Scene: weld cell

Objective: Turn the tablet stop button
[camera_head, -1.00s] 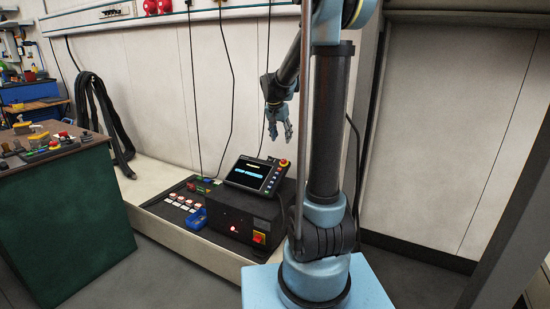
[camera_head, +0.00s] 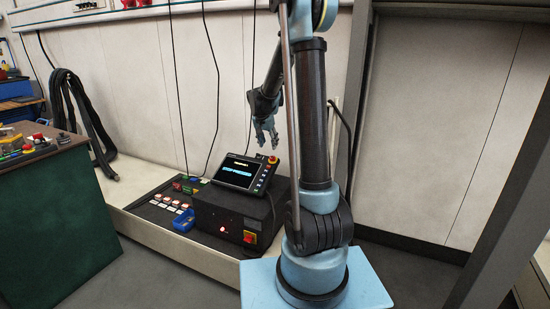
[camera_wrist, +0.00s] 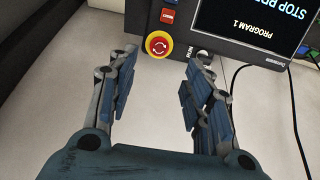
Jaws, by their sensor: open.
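The tablet (camera_head: 240,171) has a dark casing and a lit screen, and rests tilted on a black control box. Its stop button (camera_head: 272,160) is a red knob on a yellow ring at the tablet's upper right corner. In the wrist view the stop button (camera_wrist: 158,44) shows with white arrows on its red cap, beside the tablet screen (camera_wrist: 250,22). My gripper (camera_head: 267,138) is open and empty, above the stop button in the head view. In the wrist view my gripper (camera_wrist: 158,68) has its fingers spread, with the button beyond them, nearer the left finger. I see no contact.
The control box (camera_head: 233,215) carries a red-and-yellow switch (camera_head: 250,237) and a lit red lamp. A blue bin (camera_head: 183,220) and several small buttons lie left of it. Cables (camera_head: 217,100) hang behind. A green cabinet (camera_head: 60,225) stands at left.

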